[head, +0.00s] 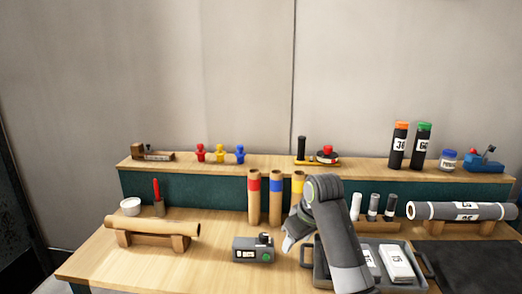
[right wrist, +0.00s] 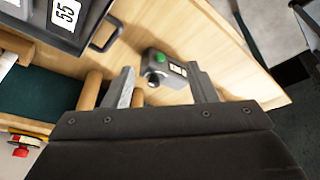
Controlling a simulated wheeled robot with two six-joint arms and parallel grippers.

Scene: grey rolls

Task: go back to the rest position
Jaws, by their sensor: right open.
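My right gripper (head: 288,241) is above the wooden workbench (head: 120,255), just right of a small grey device (head: 253,250) with a green button. In the right wrist view the two fingers of my right gripper (right wrist: 164,86) are spread wide, with nothing between them. The grey device (right wrist: 172,75) shows beyond the fingertips there, apart from them. My left gripper is in neither view.
Behind my right arm stand cardboard tubes (head: 254,200) with coloured bands. To the right are a grey tray (head: 422,284) with white packs, a grey roll (head: 462,211) on a stand and a dark mat (head: 475,265). A brown roll (head: 152,226) lies at left.

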